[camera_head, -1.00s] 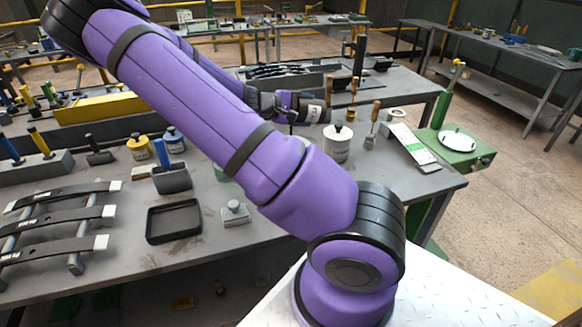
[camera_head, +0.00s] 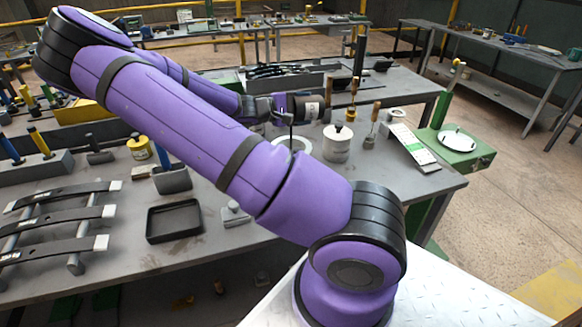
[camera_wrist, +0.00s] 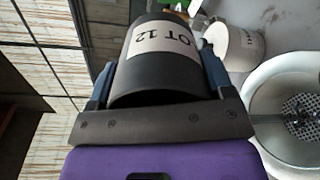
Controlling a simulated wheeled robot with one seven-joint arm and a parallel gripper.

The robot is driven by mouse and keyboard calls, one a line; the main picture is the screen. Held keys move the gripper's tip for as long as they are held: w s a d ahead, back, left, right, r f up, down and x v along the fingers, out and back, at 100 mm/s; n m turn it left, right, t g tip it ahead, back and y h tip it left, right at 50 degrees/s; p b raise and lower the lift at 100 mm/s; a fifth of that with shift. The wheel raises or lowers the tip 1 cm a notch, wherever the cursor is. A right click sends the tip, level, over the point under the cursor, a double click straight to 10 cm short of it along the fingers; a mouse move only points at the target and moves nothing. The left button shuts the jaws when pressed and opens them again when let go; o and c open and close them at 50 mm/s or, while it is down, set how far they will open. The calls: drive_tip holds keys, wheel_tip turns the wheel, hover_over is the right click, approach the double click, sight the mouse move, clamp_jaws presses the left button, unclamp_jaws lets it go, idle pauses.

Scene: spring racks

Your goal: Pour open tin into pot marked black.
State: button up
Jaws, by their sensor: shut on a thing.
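My gripper (camera_head: 282,108) is shut on a dark tin with a white label (camera_head: 310,109). In the wrist view the tin (camera_wrist: 150,85) sits between my gripper's two fingers (camera_wrist: 157,72), and the label reads "OT 12". In the head view the tin looks laid over on its side, above the bench. Its mouth and contents cannot be made out. A round white open vessel with a perforated metal piece inside (camera_wrist: 258,125) is to the right of the tin in the wrist view. Its white rim (camera_head: 303,142) shows partly behind my arm. No black mark can be made out on it.
A white lidded pot (camera_head: 337,144) stands just right of the open vessel, also in the wrist view (camera_wrist: 235,45). Wooden-handled tools (camera_head: 371,125) stand beside it. A black tray (camera_head: 174,220) and a yellow tin (camera_head: 139,147) are left on the bench.

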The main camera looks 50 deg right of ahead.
idle(0.5)
drive_tip(key=shift+w+a+r+h, duration=0.1)
drive_tip(key=shift+a+r+h, duration=0.05)
drive_tip(key=shift+h, duration=0.25)
idle(1.0)
drive_tip(key=shift+s+d+f+t+y, duration=0.15)
drive_tip(key=shift+d+f+t+y, duration=0.15)
drive_tip(key=shift+y, duration=0.4)
drive_tip(key=shift+s+d+f+t+y, duration=0.15)
drive_tip(key=shift+f+t+y, duration=0.2)
drive_tip(key=shift+y, duration=0.35)
drive_tip(key=shift+r, duration=0.1)
drive_tip(key=shift+s+d+f+t+y, duration=0.1)
drive_tip(key=shift+f+t+y, duration=0.35)
drive_tip(key=shift+y, duration=0.25)
drive_tip(key=shift+d+f+t+y, duration=0.1)
drive_tip(key=shift+f+t+y, duration=0.2)
drive_tip(key=shift+t+y, duration=0.3)
